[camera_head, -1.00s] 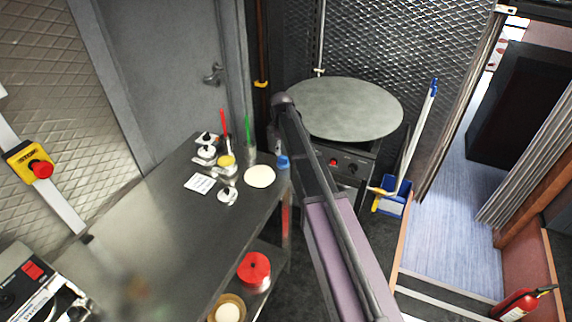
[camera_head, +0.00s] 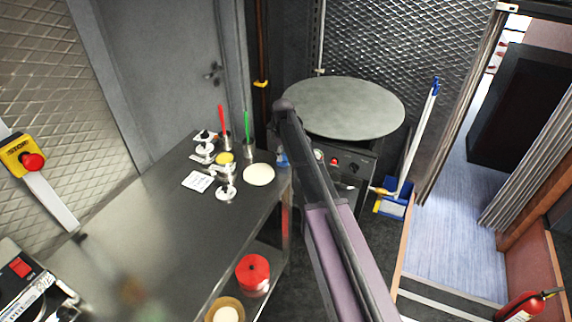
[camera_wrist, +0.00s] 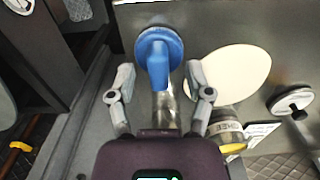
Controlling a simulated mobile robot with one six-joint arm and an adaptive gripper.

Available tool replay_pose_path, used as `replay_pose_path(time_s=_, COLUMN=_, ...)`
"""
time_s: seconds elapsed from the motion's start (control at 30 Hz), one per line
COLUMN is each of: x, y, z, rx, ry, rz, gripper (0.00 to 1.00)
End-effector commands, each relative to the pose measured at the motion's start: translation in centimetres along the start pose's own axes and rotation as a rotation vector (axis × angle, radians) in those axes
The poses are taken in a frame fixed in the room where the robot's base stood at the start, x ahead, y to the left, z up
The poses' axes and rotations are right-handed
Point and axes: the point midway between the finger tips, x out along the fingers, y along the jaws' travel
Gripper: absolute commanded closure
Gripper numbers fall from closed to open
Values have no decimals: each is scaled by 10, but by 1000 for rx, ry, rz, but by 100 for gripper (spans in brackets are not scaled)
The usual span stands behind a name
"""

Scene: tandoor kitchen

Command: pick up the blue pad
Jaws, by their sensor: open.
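The blue pad (camera_wrist: 158,50) is a round blue piece with a raised blue bar on top. In the wrist view it lies just ahead of my gripper (camera_wrist: 160,76), between the lines of its two fingers. My gripper is open, and nothing is held between the fingers. A clear or shiny cylinder (camera_wrist: 165,108) shows between the fingers, below the pad in the picture. In the head view the blue pad (camera_head: 282,159) is small, at the counter's far right corner, partly hidden by my arm. My gripper is hidden there.
A pale flat disc (camera_head: 258,174) lies on the metal counter (camera_head: 165,225) beside the pad. Nearby are a jar with a yellow band (camera_wrist: 230,135), a white-and-black lidded item (camera_wrist: 292,102) and a white card (camera_head: 198,181). A large round griddle (camera_head: 345,107) stands behind.

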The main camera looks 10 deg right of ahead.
Motion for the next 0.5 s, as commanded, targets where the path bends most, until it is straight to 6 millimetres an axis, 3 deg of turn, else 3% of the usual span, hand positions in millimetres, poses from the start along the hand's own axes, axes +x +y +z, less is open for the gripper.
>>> replay_pose_path(time_s=0.13, x=10, y=0, z=0, rx=0, ry=0, rz=0, gripper=34)
replay_pose_path(time_s=0.5, x=10, y=0, z=0, rx=0, ry=0, rz=0, gripper=34)
